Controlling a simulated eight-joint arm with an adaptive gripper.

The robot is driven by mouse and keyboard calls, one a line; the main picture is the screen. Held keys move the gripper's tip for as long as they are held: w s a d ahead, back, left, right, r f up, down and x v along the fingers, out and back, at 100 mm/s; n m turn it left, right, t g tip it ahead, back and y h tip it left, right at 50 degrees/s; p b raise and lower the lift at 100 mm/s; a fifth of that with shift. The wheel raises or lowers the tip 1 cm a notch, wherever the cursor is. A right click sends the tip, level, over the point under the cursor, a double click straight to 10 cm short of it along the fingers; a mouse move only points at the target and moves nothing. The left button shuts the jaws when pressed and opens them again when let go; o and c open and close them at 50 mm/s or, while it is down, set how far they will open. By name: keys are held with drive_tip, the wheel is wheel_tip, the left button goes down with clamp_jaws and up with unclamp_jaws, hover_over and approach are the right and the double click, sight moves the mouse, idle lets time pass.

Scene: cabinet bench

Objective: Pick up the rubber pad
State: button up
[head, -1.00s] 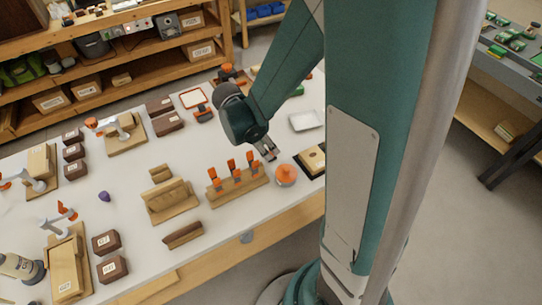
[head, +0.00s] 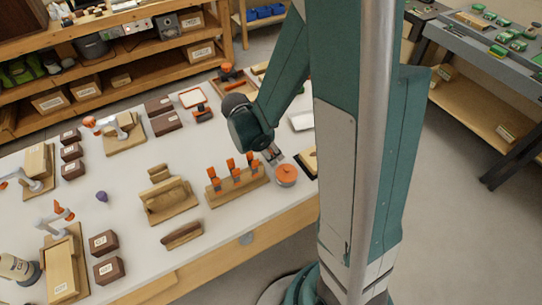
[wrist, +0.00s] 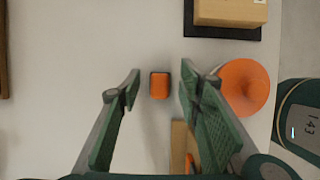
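A small orange block with dark edges (wrist: 160,86), which looks like the rubber pad, lies on the pale bench top in the wrist view. My gripper (wrist: 161,80) is open and empty above it, with one green finger on each side in the picture. I cannot tell how high the fingertips are above the bench. In the head view my gripper (head: 275,155) points down near the bench's right end, beside a round orange knob-like piece (head: 286,174). The pad cannot be made out in the head view.
The round orange piece (wrist: 244,84) is close to the right finger in the wrist view. A wooden block on a black base (wrist: 190,20) lies beyond the pad. A wooden rack with orange-handled tools (head: 240,187) stands left of my gripper. Bench to the pad's left is clear.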

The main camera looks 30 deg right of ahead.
idle(0.4)
drive_tip(key=c, duration=0.9)
drive_tip(key=shift+c, duration=0.2)
drive_tip(key=shift+r, duration=0.1)
drive_tip(key=shift+r+p, duration=1.35)
drive_tip(key=shift+r, duration=3.6)
